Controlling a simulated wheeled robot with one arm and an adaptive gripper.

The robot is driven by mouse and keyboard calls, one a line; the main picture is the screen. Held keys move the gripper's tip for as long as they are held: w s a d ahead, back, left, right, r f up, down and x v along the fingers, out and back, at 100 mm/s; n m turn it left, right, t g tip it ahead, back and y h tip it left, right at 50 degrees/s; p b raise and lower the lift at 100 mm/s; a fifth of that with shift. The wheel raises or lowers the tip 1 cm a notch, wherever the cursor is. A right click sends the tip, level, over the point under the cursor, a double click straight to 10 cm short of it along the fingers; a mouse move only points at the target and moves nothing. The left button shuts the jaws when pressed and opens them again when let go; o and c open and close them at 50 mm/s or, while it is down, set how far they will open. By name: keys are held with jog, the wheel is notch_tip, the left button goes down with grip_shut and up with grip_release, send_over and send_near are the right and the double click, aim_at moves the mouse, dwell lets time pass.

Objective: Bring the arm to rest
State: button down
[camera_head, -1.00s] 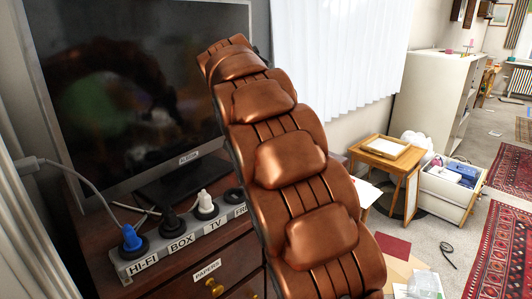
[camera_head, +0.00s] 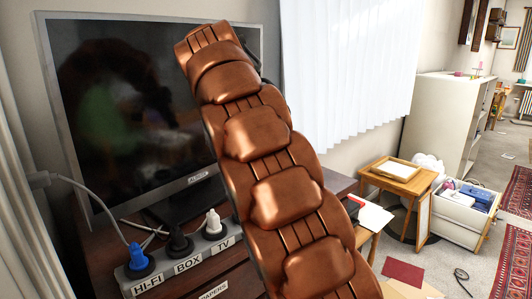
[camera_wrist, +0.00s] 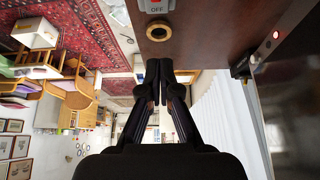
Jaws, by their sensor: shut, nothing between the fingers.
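My gripper (camera_wrist: 159,72) shows in the wrist view with its two dark fingers together and nothing between them. It points toward the dark wooden cabinet edge, near a round brass fitting (camera_wrist: 158,31) and a switch marked OFF (camera_wrist: 157,6). Whether the fingers touch the cabinet I cannot tell. In the head view my copper-coloured arm rises across the middle, in front of the television's right side. My gripper is hidden in that view.
The television (camera_head: 120,90) stands on the dark cabinet. A labelled power strip (camera_head: 160,284) with plugs lies before it. A small wooden table (camera_head: 400,178) and a white crate (camera_head: 458,222) stand right, by a white shelf unit (camera_head: 440,120). Carpet (camera_head: 440,260) shows bare patches.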

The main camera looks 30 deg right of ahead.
jog(key=shift+s, duration=0.1)
dwell(0.5)
jog(key=s+a+f+n+g+y+p, duration=0.1)
jog(key=s+a+f+n, duration=0.3)
jog(key=s, duration=0.8)
jog(key=s+a+f+n+g+y+p, duration=0.1)
jog(key=s+a+f+n+p, duration=0.3)
jog(key=s+f, duration=0.4)
jog(key=s+a+f+n+g+y+p, duration=0.1)
jog(key=s+a+f+n+y+p, duration=0.2)
jog(key=s, duration=1.3)
notch_tip(320, 180, down, 3)
jog(key=a+n, duration=0.2)
jog(key=n, duration=0.2)
jog(key=shift+s+a+f+y, duration=0.15)
jog(key=shift+a+y, duration=0.05)
jog(key=shift+y, duration=0.1)
